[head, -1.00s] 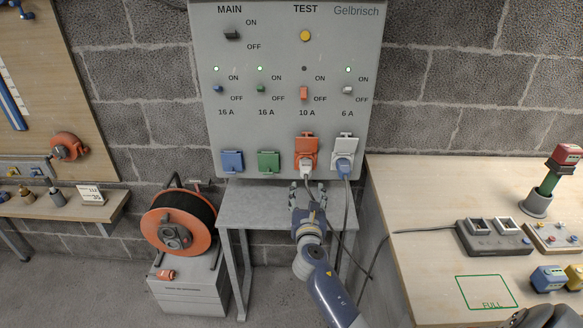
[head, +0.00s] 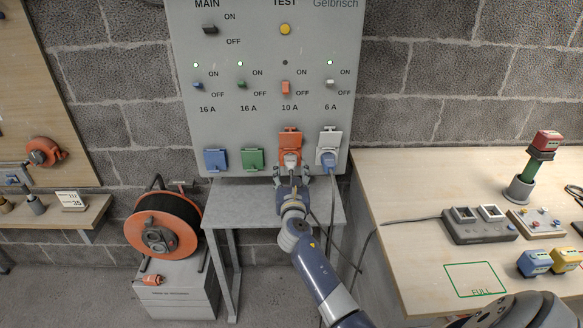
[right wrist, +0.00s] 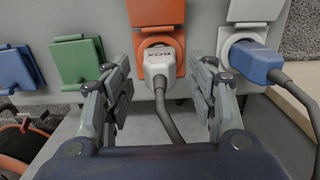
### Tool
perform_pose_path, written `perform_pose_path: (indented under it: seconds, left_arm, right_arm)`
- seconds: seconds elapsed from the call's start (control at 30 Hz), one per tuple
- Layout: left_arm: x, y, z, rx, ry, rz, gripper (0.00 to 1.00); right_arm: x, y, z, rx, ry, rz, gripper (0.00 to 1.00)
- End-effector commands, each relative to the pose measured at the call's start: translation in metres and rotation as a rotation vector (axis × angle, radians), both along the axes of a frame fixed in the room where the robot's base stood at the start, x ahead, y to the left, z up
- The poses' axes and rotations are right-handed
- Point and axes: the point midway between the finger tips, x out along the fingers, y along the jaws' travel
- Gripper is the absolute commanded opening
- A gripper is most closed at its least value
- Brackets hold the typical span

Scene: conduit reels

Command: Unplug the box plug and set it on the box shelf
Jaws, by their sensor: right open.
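The box plug (head: 291,161) is a pale grey plug marked BOX in the right wrist view (right wrist: 161,66). It sits in the orange socket (head: 290,140) of the grey wall box, under the raised orange lid, with a dark cable hanging down. My right gripper (head: 291,173) is open just in front of it. In the right wrist view its fingers stand left and right of the plug, apart from it. The grey shelf (head: 235,203) under the box has a bare top on its left; my arm covers part of it. My left gripper is not in view.
A blue plug (head: 327,161) with a cable fills the white socket close on the right. Blue (head: 216,159) and green (head: 252,159) sockets on the left are lidded. An orange cable reel (head: 163,228) stands left of the shelf, a wooden bench (head: 400,180) right.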

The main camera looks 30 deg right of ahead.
Motion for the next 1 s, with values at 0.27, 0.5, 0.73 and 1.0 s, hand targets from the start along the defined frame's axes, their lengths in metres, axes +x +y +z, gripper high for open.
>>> perform_pose_path:
  seconds: [0.27, 0.5, 0.73, 1.0]
  left_arm:
    - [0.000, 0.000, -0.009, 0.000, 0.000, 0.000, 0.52]
    - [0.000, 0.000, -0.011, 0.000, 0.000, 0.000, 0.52]
    - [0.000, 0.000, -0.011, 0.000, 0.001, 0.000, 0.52]
    - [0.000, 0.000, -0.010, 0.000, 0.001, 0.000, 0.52]
  right_arm:
    - [0.028, -0.017, -0.001, -0.001, 0.000, 0.000, 0.53]
    - [0.035, -0.021, 0.000, 0.000, 0.000, 0.000, 0.53]
    - [0.035, -0.021, 0.000, 0.001, -0.001, 0.000, 0.53]
    - [0.034, -0.021, 0.000, 0.000, 0.000, 0.000, 0.53]
